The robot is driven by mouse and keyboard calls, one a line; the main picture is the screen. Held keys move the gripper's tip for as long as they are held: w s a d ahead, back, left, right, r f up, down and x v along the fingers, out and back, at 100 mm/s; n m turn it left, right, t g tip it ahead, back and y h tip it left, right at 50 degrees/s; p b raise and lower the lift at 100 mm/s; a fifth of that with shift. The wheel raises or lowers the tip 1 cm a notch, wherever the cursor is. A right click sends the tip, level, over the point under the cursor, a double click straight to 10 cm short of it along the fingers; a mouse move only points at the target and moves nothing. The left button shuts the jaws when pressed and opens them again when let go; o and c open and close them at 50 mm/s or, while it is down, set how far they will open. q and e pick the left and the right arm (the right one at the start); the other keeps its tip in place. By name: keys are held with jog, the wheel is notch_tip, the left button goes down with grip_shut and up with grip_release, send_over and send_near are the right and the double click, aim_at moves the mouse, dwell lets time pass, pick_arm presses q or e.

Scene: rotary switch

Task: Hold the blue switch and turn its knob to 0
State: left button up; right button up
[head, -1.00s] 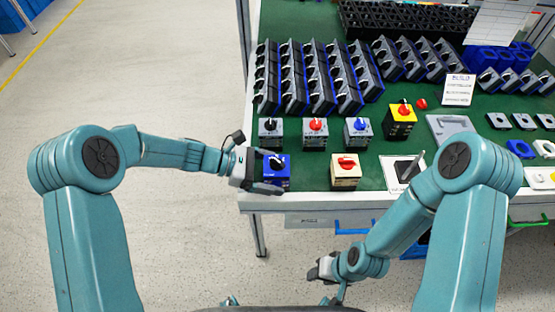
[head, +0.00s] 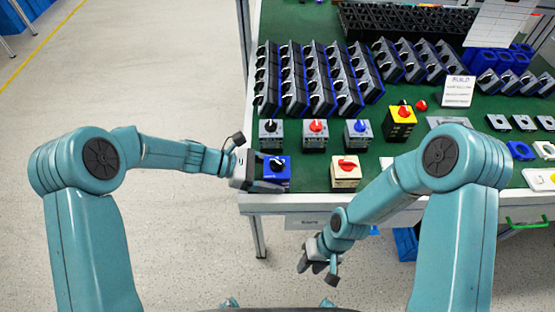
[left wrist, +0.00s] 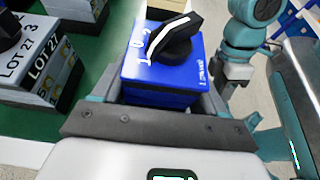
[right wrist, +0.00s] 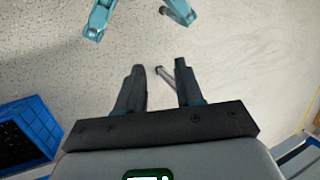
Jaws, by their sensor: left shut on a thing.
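The blue switch (head: 277,174) stands on the green tabletop at the front left corner, with a black knob on top. In the left wrist view the blue switch (left wrist: 160,82) sits between the fingers, and its black knob (left wrist: 176,40) carries a white pointer line. My left gripper (head: 262,172) is shut on the sides of the blue switch. My right gripper (head: 318,262) hangs below the table's front edge, open and empty; its spread fingers show in the right wrist view (right wrist: 160,88).
A cream switch with a red knob (head: 345,172) stands to the right of the blue one. Grey switches (head: 315,134) stand behind, with a yellow-and-black switch (head: 400,122) to the right. Racks of dark housings (head: 310,78) fill the back. Floor space in front is free.

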jog(key=w+a+r+n+g+h, duration=0.2)
jog(key=r, duration=0.5)
jog(key=w+a+r+n+g+h, duration=0.1)
jog(key=w+r+n+g+h, duration=0.15)
jog(key=r, duration=0.45)
notch_tip(320, 180, up, 19)
jog(key=n+t, duration=0.4)
jog(key=t, duration=0.3)
send_over(277, 161)
jog(key=shift+y, duration=0.25)
jog(key=shift+f, duration=4.5)
